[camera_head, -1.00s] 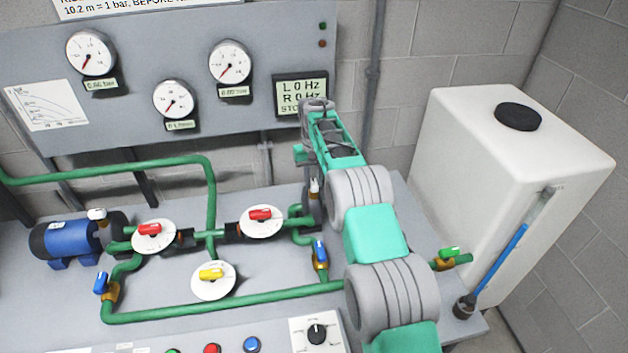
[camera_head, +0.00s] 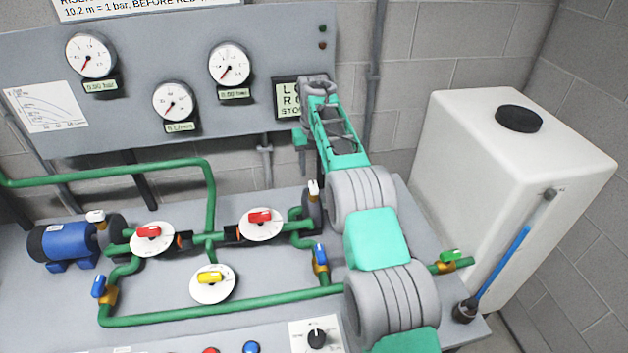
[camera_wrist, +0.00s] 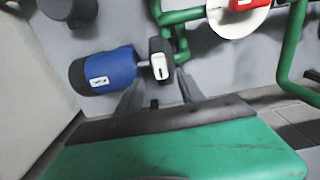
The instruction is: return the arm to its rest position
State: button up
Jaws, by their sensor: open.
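My arm rises from the lower right of the head view, with green and grey links. Its far end reaches up in front of the display panel (camera_head: 287,99) and hides part of its text. In the wrist view my gripper (camera_wrist: 160,97) shows two dark grey fingers standing apart, with nothing between them. Beyond them is a blue motor (camera_wrist: 112,70) with a dark pump head and green pipe. The fingertips are not clearly visible in the head view.
A white tank (camera_head: 500,170) with a black cap stands to the right of my arm. Green pipes, valves with red handles (camera_head: 260,217), a yellow handle (camera_head: 210,277) and a blue motor (camera_head: 62,242) lie to the left. Gauges (camera_head: 230,65) hang on the back panel.

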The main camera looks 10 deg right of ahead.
jog(key=shift+r, duration=0.75)
jog(key=s+r+t, duration=0.2)
jog(key=s+r, duration=1.1)
jog(key=s+f+t, duration=0.1)
jog(key=s+f, duration=0.2)
jog(key=s, duration=0.8)
jog(key=s+f+t, duration=0.1)
jog(key=s+f, duration=0.3)
jog(key=s, duration=0.8)
jog(key=shift+s, duration=0.3)
